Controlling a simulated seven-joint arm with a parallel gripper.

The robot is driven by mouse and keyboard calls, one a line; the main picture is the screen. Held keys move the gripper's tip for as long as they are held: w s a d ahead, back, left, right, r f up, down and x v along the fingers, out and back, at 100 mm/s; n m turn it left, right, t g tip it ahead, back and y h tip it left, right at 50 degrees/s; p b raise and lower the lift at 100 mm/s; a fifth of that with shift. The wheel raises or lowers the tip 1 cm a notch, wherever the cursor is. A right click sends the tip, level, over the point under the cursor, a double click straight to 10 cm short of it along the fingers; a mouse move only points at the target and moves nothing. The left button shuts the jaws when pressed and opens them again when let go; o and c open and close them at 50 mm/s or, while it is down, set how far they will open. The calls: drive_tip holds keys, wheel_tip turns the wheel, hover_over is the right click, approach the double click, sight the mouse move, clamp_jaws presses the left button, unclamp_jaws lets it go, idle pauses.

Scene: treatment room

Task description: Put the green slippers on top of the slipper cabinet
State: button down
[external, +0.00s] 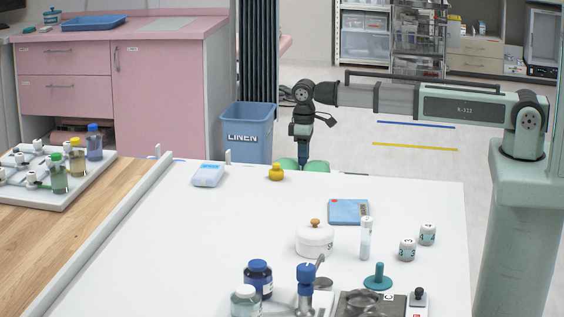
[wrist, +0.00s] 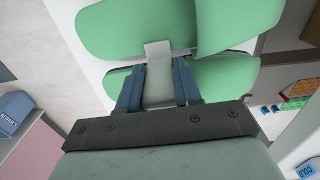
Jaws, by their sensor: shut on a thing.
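The green slippers (external: 318,167) show at the far edge of the white table in the external view, partly hidden behind my gripper (external: 303,162). In the wrist view the green slippers (wrist: 118,28) fill the top, as several rounded green parts close together. My gripper (wrist: 158,70) has its blue fingers on either side of a pale grey strip between the green parts, and is shut on it. The fingers point down in the external view. I cannot tell whether the slippers rest on something or hang. The slipper cabinet cannot be clearly made out.
A yellow duck-like item (external: 276,172) and a pale blue device (external: 208,174) stand near the table's far edge. A blue linen bin (external: 247,131) is behind, left of my gripper. A blue box (external: 348,211), white pot (external: 314,240) and bottles crowd the nearer table.

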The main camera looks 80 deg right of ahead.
drive_tip(key=shift+f, duration=2.05)
drive_tip(key=shift+f, duration=0.15)
drive_tip(key=c, duration=0.8)
unclamp_jaws()
wheel_tip(320, 180, up, 12)
drive_tip(key=shift+r, duration=0.15)
